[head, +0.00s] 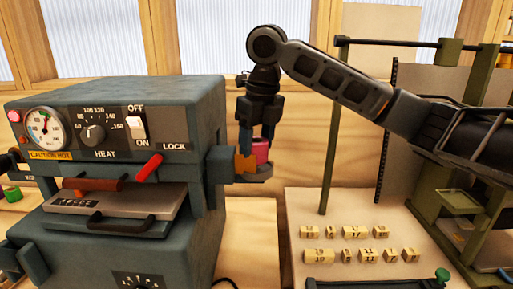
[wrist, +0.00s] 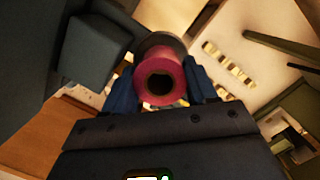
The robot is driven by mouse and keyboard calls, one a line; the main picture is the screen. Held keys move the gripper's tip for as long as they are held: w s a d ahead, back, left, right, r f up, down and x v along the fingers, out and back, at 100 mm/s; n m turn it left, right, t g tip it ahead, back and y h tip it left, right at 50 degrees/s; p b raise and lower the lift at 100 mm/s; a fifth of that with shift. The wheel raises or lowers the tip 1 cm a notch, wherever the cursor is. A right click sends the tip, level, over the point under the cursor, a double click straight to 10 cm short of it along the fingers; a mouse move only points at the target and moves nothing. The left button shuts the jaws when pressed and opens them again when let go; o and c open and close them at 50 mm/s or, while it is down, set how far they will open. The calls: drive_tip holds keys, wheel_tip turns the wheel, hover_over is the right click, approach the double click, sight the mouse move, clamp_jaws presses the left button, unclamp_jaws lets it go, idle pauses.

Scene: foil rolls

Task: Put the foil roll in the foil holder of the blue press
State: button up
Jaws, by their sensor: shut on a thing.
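The blue press (head: 150,120) stands at the left in the head view, with a gauge, a heat knob and red handles. Its foil holder (head: 252,176) is a grey bracket sticking out from its right side. The pink-red foil roll (head: 261,150) is upright at the holder. My gripper (head: 257,145) points down from above and is shut on the roll. In the wrist view the roll (wrist: 161,80) shows end-on between the blue fingers, with the round grey holder plate (wrist: 163,41) beyond it. I cannot tell whether the roll rests on the plate.
A green cylinder (head: 13,193) is at the far left. Wooden bench shows between press and board.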

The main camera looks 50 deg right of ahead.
sight(262, 142)
drive_tip(key=shift+f, duration=1)
drive_tip(key=shift+f, duration=0.15)
drive_tip(key=o, duration=0.8)
drive_tip(key=r, duration=0.4)
drive_tip(key=s+r, duration=0.1)
drive_tip(key=r, duration=0.3)
drive_tip(key=r+b, duration=0.1)
drive_tip(key=r, duration=0.3)
drive_tip(key=shift+s+a+r, duration=0.15)
drive_tip(key=shift+s, duration=0.25)
